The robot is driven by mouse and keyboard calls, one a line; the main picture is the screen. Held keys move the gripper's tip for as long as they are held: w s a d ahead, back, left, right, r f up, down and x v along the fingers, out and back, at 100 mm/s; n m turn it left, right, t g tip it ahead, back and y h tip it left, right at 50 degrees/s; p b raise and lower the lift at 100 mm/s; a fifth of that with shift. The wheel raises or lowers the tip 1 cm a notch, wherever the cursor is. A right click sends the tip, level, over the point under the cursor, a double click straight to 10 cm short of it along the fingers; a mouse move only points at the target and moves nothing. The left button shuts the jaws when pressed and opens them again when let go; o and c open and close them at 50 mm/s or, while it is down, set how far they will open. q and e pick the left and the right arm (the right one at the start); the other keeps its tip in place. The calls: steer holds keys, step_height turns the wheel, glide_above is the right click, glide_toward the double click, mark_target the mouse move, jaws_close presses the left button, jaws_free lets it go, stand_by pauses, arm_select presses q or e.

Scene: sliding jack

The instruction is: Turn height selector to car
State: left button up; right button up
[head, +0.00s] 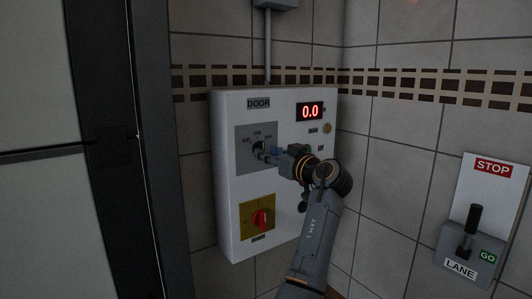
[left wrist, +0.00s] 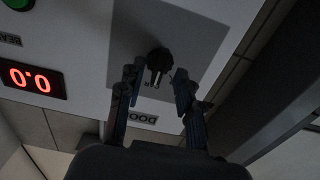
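The height selector is a black round knob (head: 258,147) on a grey square plate (head: 243,160) of the white DOOR panel. In the left wrist view the knob (left wrist: 158,61) shows a pale pointer mark, which points toward the upside-down DOOR label. My left gripper (head: 266,155) is at the knob in the head view. In the left wrist view its fingers (left wrist: 155,72) are apart, one on each side of the knob, with gaps visible; contact cannot be told. My right gripper is in neither view.
The panel (head: 224,200) also bears a red 0.0 display (head: 310,112) and a red rotary switch on yellow (head: 262,218). A STOP/GO LANE lever (head: 471,232) stands at the right. A dark door frame (head: 150,150) is at the left.

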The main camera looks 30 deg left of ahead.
arm_select(q)
steer(key=v, duration=1)
